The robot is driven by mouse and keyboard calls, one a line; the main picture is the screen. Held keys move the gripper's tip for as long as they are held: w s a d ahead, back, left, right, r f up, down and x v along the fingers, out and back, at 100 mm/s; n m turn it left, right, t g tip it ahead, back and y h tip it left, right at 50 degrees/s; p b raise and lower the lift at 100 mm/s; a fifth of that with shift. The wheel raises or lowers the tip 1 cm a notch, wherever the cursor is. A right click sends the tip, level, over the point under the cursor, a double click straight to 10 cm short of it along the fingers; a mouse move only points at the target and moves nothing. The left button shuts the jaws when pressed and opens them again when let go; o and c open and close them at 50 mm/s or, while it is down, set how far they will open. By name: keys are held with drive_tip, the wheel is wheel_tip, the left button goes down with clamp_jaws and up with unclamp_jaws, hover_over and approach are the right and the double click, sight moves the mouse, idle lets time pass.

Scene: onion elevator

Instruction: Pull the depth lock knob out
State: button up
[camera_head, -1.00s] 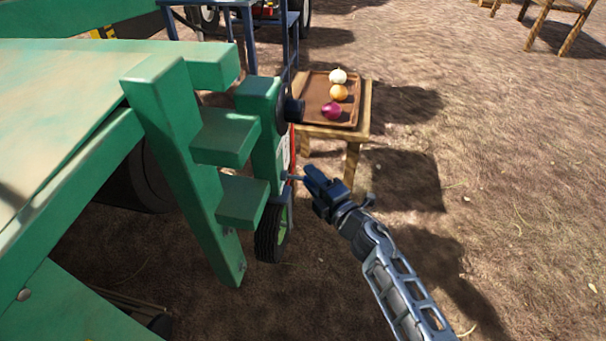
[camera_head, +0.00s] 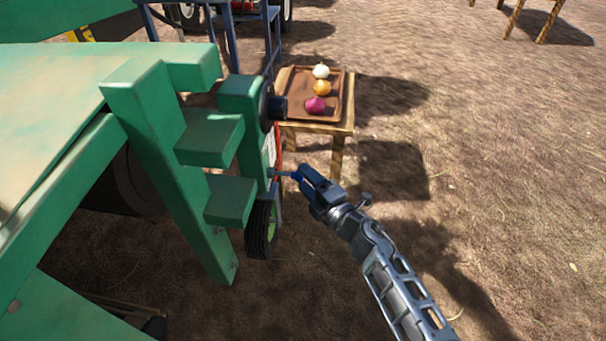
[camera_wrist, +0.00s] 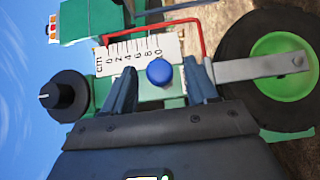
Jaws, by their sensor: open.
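The depth lock knob is a round blue knob (camera_wrist: 160,71) in the wrist view, beside a white centimetre scale (camera_wrist: 135,57). It also shows in the head view as a small blue end (camera_head: 297,176) on a thin pin at the green frame. My gripper (camera_wrist: 160,92) is open, with one finger on each side of the knob. A visible gap separates the knob from each finger. In the head view my gripper (camera_head: 303,176) reaches to the right side of the machine, with its tips at the knob.
A black round knob (camera_wrist: 63,97) and a red bent rod (camera_wrist: 160,25) sit near the scale. A wheel with a green hub (camera_wrist: 281,66) is close on the right. A wooden table (camera_head: 345,115) holds a tray with three onions. Bare ground lies to the right.

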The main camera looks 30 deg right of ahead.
drive_tip(key=shift+s+d+p, duration=0.2)
drive_tip(key=shift+s+p, duration=0.1)
drive_tip(key=shift+s, duration=1.1)
drive_tip(key=shift+s+d+p, duration=0.2)
drive_tip(key=shift+s+p, duration=0.1)
drive_tip(key=shift+s, duration=1.05)
drive_tip(key=s+a+r+m+h, duration=0.15)
drive_tip(key=s+m, duration=0.35)
drive_tip(key=s, duration=0.6)
drive_tip(key=s+a+r+m, duration=0.1)
drive_tip(key=s+a+m, duration=0.25)
drive_tip(key=s, duration=0.65)
drive_tip(key=s+r+m+g+h, duration=0.1)
drive_tip(key=s+r+m+g, duration=0.2)
drive_tip(key=s+r+m, duration=1.35)
wheel_tip(320, 180, up, 27)
drive_tip(key=s+n+p, duration=0.2)
drive_tip(key=n+p, duration=0.3)
drive_tip(key=p, duration=2.3)
drive_tip(key=shift+d, duration=0.2)
drive_tip(key=shift+s+f, duration=0.15)
